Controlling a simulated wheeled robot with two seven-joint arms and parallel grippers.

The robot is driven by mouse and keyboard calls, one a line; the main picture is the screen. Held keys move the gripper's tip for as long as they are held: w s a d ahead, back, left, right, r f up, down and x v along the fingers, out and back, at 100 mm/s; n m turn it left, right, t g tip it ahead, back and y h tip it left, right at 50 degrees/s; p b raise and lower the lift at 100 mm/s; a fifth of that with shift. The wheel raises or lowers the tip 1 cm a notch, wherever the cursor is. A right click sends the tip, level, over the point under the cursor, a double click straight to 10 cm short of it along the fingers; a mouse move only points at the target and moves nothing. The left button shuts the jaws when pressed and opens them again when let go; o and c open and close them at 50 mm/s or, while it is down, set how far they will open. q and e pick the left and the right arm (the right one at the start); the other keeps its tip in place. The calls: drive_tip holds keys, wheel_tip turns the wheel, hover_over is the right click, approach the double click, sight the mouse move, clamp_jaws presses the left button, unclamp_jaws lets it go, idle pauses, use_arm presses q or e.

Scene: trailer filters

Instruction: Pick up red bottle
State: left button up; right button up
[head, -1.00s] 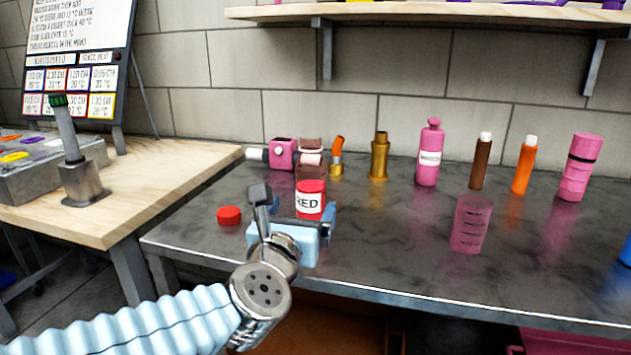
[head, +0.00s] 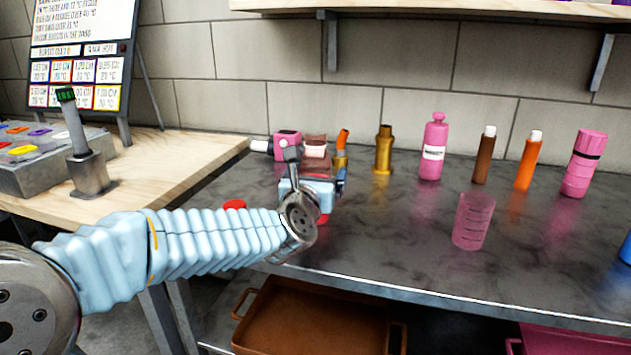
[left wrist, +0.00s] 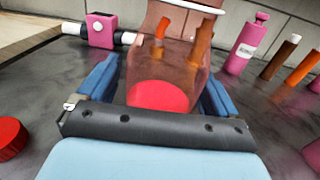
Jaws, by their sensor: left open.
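The red bottle (left wrist: 163,85) is clear with red contents and stands on the dark metal table. In the head view its upper part (head: 315,160) shows behind my gripper, and most of its body and label are hidden. My left gripper (head: 316,175) is open, with one finger on each side of the bottle. In the left wrist view the blue fingers (left wrist: 160,88) flank the bottle's body; whether they touch it is unclear. My right gripper does not show.
A red cap (head: 234,205) lies left of the gripper. A pink device (head: 287,145) and a brass bottle (head: 384,150) stand behind. A pink beaker (head: 472,222) and several bottles stand to the right. The front middle of the table is clear.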

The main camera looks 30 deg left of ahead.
use_arm(q)
drive_tip(key=c, duration=1.2)
drive_tip(key=shift+c, duration=0.3)
drive_tip(key=shift+r, duration=0.2)
